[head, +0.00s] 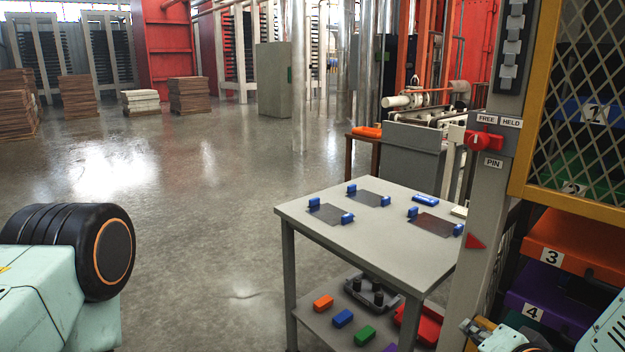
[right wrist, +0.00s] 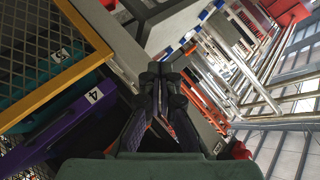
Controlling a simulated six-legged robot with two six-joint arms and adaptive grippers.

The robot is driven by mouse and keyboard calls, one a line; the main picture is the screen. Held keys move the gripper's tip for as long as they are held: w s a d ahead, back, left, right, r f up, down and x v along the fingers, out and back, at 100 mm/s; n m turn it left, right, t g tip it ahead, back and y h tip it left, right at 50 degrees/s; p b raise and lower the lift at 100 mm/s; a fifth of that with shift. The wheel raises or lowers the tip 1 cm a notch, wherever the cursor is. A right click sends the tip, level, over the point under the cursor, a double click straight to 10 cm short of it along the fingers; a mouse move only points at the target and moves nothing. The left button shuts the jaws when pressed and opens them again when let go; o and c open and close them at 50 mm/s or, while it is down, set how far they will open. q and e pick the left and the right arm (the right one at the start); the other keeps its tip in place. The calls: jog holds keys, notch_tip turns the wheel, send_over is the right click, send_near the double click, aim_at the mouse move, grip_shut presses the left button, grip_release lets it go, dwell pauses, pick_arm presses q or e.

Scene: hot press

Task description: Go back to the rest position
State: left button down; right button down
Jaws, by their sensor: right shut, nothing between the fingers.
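My right gripper (right wrist: 161,76) shows in the middle of the right wrist view, with its two dark fingers together and nothing between them. In the head view, part of my right arm and gripper (head: 482,333) shows at the bottom right edge, in front of the lower drawers of the rack. The gripper looks free of contact, but its distance to the rack is hard to tell. My left gripper is not in either view; only a pale green and black part of my own body shows at the left.
A grey table (head: 300,212) with blue blocks and dark plates stands at centre right, with coloured blocks on its lower shelf (head: 315,340). The rack has a yellow-framed mesh door (head: 527,130), an orange drawer (head: 575,240) and a purple drawer (head: 525,300). Open floor (head: 200,230) lies left.

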jog(key=s+a+f+n+g+b, duration=0.2)
jog(key=s+f+g, duration=0.4)
jog(key=s+f, duration=0.9)
jog(key=s+a+f+n+g+b, duration=0.2)
jog(key=s+f+n+g+b, duration=0.2)
jog(key=s+f, duration=1.1)
jog(key=n+g, duration=0.2)
jog(key=n, duration=0.1)
jog(key=shift+s+a+g, duration=0.15)
jog(key=shift+a+g, duration=0.15)
jog(key=shift+s+d+r, duration=0.1)
jog(key=shift+s, duration=0.05)
